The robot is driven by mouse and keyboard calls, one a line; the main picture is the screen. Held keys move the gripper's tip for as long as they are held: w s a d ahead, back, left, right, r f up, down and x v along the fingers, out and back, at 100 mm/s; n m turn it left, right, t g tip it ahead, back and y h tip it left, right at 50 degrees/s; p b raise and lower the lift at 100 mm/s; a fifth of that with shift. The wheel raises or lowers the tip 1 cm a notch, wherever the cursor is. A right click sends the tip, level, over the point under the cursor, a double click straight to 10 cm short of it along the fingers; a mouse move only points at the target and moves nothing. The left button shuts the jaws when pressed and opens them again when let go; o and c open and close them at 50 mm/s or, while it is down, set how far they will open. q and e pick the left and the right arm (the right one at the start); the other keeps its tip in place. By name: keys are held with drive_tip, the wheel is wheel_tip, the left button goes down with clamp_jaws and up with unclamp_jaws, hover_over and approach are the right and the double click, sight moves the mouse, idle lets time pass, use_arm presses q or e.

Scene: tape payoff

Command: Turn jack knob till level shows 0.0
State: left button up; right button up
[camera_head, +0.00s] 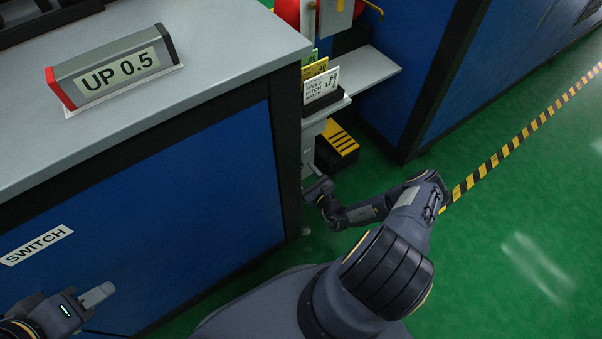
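The level (118,75) is a grey box with red and dark end caps on the grey bench top; its display reads "UP 0.5". My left gripper (98,295) is at the lower left, in front of the blue cabinet below the SWITCH label; its fingertips look closed together with nothing between them. My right arm reaches out and bends back left, so its gripper (318,190) is low beside the cabinet's right corner, below the card rack. It is small and dark there, and I cannot tell its opening. I cannot make out the jack knob.
The bench (215,45) has a dark front edge and a blue cabinet (160,200) with a SWITCH label (37,245). Cards (321,86) stand in a rack. A black-and-yellow striped block (341,139) is low in the gap. Green floor (500,230) is open at right.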

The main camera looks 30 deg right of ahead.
drive_tip(key=shift+w, duration=0.7)
drive_tip(key=c, duration=1)
drive_tip(key=shift+m, duration=0.3)
drive_tip(key=m+b, duration=0.1)
drive_tip(key=m, duration=0.8)
drive_tip(key=shift+s+a+b, duration=0.1)
drive_tip(key=shift+a+b, duration=0.1)
drive_tip(key=shift+b, duration=0.15)
